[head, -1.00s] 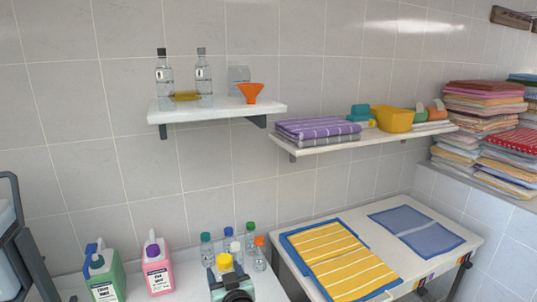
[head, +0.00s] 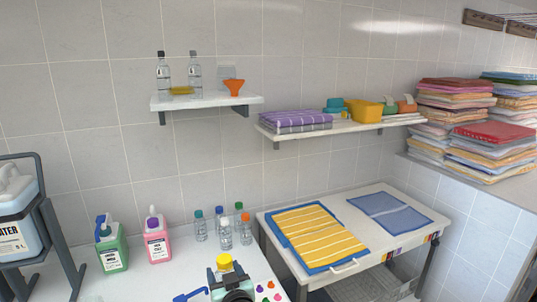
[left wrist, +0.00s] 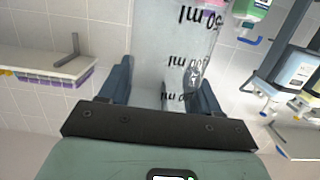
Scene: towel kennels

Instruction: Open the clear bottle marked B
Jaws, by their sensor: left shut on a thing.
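My left gripper (head: 226,278) is low in the middle of the head view, over the counter. It is shut on a clear bottle (left wrist: 168,45) with black "ml" marks, seen upside down in the left wrist view. A yellow cap (head: 225,261) shows above the gripper in the head view. No letter on the bottle can be read. Several small clear bottles (head: 225,237) with teal, blue, green, white and orange caps stand on the counter behind the gripper. My right gripper is not in view.
A green jug (head: 113,257) and a pink jug (head: 157,246) stand on the white counter (head: 183,262). A water canister (head: 20,225) is at the far left. A blue item (head: 190,296) lies beside the gripper. The wall shelf (head: 215,102) holds two tall bottles (head: 195,75) and an orange funnel (head: 234,87).

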